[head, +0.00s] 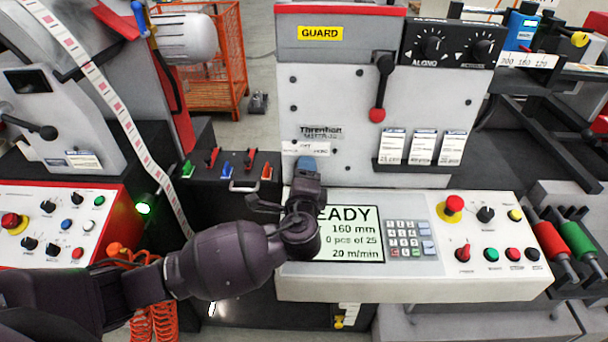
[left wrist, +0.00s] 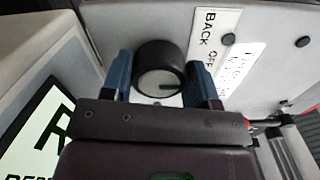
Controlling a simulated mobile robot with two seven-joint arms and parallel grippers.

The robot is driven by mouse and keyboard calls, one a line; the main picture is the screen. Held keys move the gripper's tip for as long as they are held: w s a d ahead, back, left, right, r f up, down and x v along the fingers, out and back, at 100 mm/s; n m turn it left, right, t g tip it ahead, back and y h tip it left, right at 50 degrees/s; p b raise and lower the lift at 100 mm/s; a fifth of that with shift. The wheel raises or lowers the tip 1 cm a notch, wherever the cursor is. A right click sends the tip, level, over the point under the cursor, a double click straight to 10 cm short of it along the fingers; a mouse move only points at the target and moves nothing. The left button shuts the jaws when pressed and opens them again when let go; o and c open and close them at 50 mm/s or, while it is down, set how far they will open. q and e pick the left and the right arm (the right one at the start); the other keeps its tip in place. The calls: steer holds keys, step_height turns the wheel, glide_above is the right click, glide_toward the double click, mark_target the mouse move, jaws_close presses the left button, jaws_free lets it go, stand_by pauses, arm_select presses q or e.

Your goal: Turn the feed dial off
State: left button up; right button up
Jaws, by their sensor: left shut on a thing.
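The dial is a round black knob (left wrist: 160,70) with a pale line on its face. In the left wrist view that line points to the right. A white label (left wrist: 209,35) beside it shows the words BACK and OFF, partly covered by a finger. My left gripper (head: 306,164) is at the machine's front panel, just below this label in the head view. Its two blue fingers (left wrist: 160,80) stand on either side of the knob, shut on it. In the head view my gripper hides the knob. My right gripper is not in view.
A white console (head: 450,275) with a READY screen (head: 350,240), keypad and buttons lies below, partly behind my left arm. A red-tipped lever (head: 377,114) and several cards (head: 422,147) are on the panel at right. A small switch box (head: 232,175) stands at left.

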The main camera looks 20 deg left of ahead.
arm_select(q)
steer(key=shift+f, duration=0.1)
steer(key=o, duration=0.9)
steer(key=v, duration=1.1)
